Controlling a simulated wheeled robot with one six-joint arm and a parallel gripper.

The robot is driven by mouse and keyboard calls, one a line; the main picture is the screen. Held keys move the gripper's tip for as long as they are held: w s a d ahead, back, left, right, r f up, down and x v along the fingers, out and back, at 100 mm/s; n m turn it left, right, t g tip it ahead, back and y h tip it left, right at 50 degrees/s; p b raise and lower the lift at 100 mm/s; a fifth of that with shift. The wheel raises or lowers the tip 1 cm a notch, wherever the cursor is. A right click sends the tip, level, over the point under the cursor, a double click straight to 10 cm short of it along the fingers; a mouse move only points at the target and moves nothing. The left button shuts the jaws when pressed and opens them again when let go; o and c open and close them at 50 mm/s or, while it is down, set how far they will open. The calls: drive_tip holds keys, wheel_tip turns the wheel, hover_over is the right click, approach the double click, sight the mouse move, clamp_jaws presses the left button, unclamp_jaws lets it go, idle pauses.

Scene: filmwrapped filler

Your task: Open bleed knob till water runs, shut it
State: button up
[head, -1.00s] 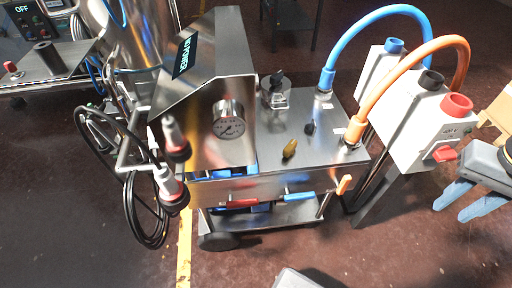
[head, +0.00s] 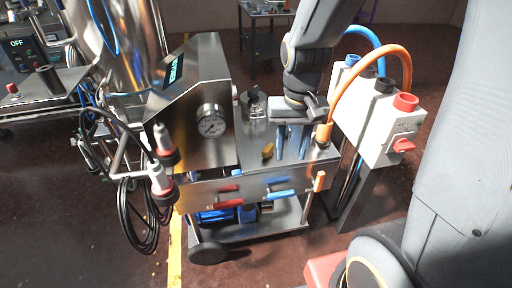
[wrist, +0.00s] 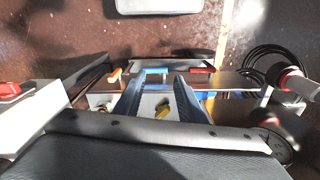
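A steel cart has a flat top plate (head: 247,133) with a small yellow knob (head: 267,151) on it, left of my fingers. The yellow knob also shows in the wrist view (wrist: 162,112), in the gap between the fingers in the picture. No label shows which part is the bleed knob. My gripper (head: 292,154) is over the right part of the plate, pointing down, its two blue fingers apart and nothing seen held. The fingers also show apart in the wrist view (wrist: 157,84). A small black knob on the plate is hidden behind my gripper. No running water is visible.
A steel housing with a round gauge (head: 211,121) stands left of the plate. Red (head: 228,188) and blue (head: 281,193) handles line the front.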

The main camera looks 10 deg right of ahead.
sight(268, 147)
drive_tip(key=w+f+m, duration=0.2)
drive_tip(key=w, duration=0.4)
drive_tip(key=w+f+m+b, duration=0.1)
drive_tip(key=w+f+m, duration=0.1)
drive_tip(key=w, duration=0.4)
drive_tip(key=w+f+m+b, duration=0.1)
drive_tip(key=w+f+m, duration=0.1)
drive_tip(key=w, duration=0.5)
drive_tip(key=shift+a+f, duration=0.25)
drive_tip(key=shift+f, duration=0.3)
drive_tip(key=shift+w+f+m, duration=0.25)
drive_tip(key=shift+m, duration=0.05)
drive_tip(key=shift+w+f+p, duration=0.1)
drive_tip(key=shift+f+p, duration=0.35)
drive_tip(key=shift+f, duration=3.35)
clamp_jaws()
